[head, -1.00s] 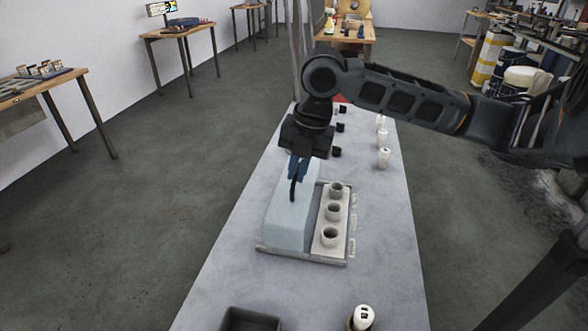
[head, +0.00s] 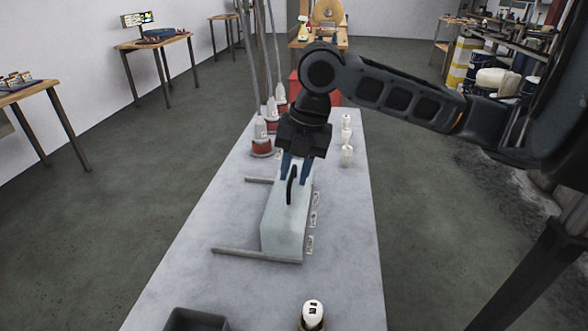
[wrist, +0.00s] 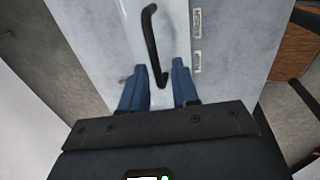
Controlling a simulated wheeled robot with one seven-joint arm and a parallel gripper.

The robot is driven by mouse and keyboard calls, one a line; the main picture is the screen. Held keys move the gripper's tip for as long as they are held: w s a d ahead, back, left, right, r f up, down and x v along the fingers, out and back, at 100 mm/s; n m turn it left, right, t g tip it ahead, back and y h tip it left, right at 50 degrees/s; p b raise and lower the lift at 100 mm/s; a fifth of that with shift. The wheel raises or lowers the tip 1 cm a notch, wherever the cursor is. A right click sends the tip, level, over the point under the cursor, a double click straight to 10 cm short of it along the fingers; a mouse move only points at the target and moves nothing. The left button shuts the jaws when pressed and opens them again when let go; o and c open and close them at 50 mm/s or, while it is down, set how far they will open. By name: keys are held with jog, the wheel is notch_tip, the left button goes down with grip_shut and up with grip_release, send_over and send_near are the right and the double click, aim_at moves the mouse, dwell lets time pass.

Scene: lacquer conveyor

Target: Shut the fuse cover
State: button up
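The fuse cover (head: 283,235) is a pale blue-grey box with a black bar handle (head: 291,185) on top. It stands at the right end of two grey rails (head: 240,252), whose left parts are bare. No fuse sockets show; the cover hides that place. My gripper (head: 296,180) is over the cover's far part, its two blue fingers apart. In the wrist view, the handle (wrist: 150,40) has its near end between the spread fingers of my gripper (wrist: 159,75), with a gap on both sides.
Small labels (head: 314,219) line the cover's right side. Red-based white bottles (head: 262,140) stand at the back left of the grey bench (head: 190,255). White fuses (head: 346,155) stand at the back right. A dark tray (head: 195,320) and a white fuse (head: 312,313) are in front.

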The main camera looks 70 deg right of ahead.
aim_at(302, 194)
jog(key=shift+o, duration=0.4)
jog(key=shift+r, duration=0.15)
notch_tip(302, 194, up, 7)
jog(key=s, duration=0.1)
jog(key=shift+s+r, duration=0.2)
jog(key=shift+s, duration=0.05)
jog(key=shift+d, duration=0.1)
